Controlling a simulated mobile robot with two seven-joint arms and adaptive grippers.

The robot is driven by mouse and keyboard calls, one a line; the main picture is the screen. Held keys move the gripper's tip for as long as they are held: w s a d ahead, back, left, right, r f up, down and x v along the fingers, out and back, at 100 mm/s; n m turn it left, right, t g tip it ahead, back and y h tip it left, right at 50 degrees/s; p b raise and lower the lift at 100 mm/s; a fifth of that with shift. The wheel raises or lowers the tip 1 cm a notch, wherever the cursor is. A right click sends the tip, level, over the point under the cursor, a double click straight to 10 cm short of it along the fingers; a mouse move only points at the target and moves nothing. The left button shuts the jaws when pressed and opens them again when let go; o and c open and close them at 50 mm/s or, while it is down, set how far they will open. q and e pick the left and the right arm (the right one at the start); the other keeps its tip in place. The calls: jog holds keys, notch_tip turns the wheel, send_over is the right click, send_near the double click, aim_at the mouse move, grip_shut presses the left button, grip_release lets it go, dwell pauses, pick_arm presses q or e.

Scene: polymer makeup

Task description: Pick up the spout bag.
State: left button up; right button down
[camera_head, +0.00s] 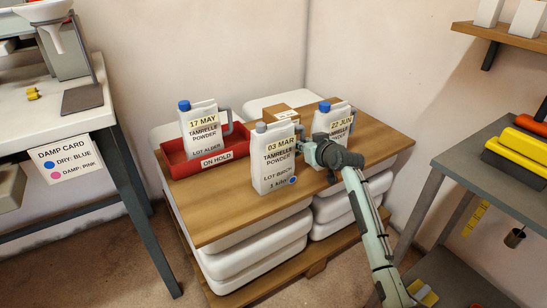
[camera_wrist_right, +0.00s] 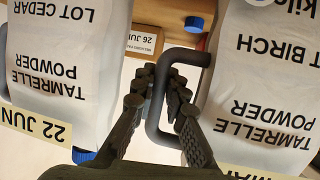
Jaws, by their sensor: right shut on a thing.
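Three white spout bags of Tamrelle powder stand upright on the pallet's wooden top. The 03 MAR Lot Birch bag (camera_head: 272,165) is in front, with a grey cap and a blue dot low on its face; part of it shows in the right wrist view (camera_wrist_right: 265,75). My right gripper (camera_head: 310,153) is at its grey side handle (camera_wrist_right: 152,115), shut on it. The 22 JUN Lot Cedar bag (camera_head: 322,121), blue-capped, stands just behind the gripper. The 17 MAY Lot Alder bag (camera_head: 208,143), blue-capped, stands in a red ON HOLD tray (camera_head: 178,168). My left gripper is out of view.
A small cardboard box (camera_head: 280,112) sits behind the bags. White sacks (camera_head: 265,262) are stacked under the wooden top (camera_head: 225,222). A bench with a damp card (camera_head: 66,161) is at left; a grey table (camera_head: 450,147) with yellow and red items is at right.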

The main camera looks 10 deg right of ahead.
aim_at(267, 129)
jog(key=shift+r, duration=0.1)
jog(key=shift+r, duration=0.45)
jog(key=r, duration=0.3)
jog(key=shift+s+a+r+p, duration=0.1)
jog(key=shift+a+r+p, duration=0.25)
jog(key=shift+a, duration=0.05)
jog(key=s+a+r, duration=0.1)
jog(key=a+r, duration=0.1)
jog(key=a, duration=0.1)
jog(key=s+a+r, duration=0.1)
jog(key=a, duration=0.2)
jog(key=s+a+r, duration=0.1)
jog(key=a+r, duration=0.1)
jog(key=a, duration=0.1)
jog(key=shift+s+r+p, duration=0.25)
jog(key=shift+r+p, duration=0.1)
jog(key=shift+s+a+r, duration=0.2)
jog(key=shift+a+r, duration=0.1)
jog(key=shift+a, duration=0.25)
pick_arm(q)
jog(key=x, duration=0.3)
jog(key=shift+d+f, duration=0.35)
